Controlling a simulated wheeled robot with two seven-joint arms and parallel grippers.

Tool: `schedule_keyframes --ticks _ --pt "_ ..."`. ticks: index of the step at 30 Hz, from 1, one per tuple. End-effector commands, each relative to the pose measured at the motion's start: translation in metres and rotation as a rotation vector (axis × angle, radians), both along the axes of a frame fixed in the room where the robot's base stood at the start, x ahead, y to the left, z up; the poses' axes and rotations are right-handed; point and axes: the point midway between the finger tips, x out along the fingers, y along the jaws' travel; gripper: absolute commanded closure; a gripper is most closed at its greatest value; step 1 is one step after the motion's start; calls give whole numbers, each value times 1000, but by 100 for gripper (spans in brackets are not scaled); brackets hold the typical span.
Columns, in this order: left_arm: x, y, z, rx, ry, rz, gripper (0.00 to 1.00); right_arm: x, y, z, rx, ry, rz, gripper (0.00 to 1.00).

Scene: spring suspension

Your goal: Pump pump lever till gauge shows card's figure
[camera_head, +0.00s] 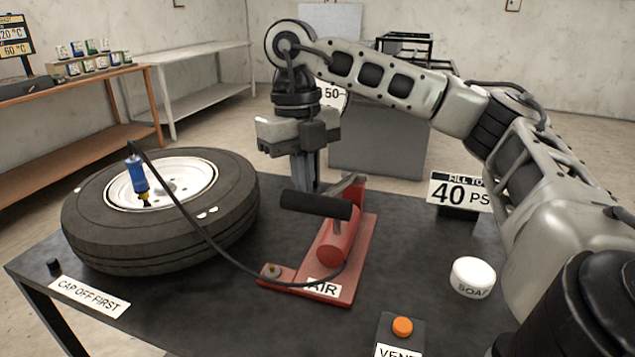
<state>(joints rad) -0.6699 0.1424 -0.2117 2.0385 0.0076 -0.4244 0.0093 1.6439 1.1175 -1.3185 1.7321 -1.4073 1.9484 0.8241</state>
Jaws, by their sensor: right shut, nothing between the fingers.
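The red foot-style pump (335,245), labelled AIR, stands on the dark table right of the tyre. Its lever ends in a black handle (316,205), which is raised above the base. My right gripper (306,185) is shut and empty, pointing down just behind the handle; I cannot tell whether it touches. The card (460,191) reads 40 PSI, its right edge hidden by my right arm. A white face marked 50 (331,95) shows partly behind my gripper; it may be the gauge, and no needle is readable. My left gripper is out of view.
A tyre (110,235) lies at left, with a blue-bodied connector (138,178) upright at its rim and a black hose (205,238) running to the pump. A SOAP tub (473,275) and orange VENT button (402,327) are at front right.

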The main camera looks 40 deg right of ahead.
Motion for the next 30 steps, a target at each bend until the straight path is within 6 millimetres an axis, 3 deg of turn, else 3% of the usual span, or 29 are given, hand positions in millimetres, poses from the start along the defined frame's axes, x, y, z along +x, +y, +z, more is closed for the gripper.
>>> schedule_keyframes --ticks 14,18,22,30 --pt "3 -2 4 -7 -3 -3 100 2 0 3 1 -1 2 100" --pt "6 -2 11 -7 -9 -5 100 5 1 34 4 -5 5 100" --pt "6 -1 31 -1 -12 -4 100 8 -1 74 1 -6 3 100" --pt "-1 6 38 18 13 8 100 15 -2 135 -1 -6 1 100"
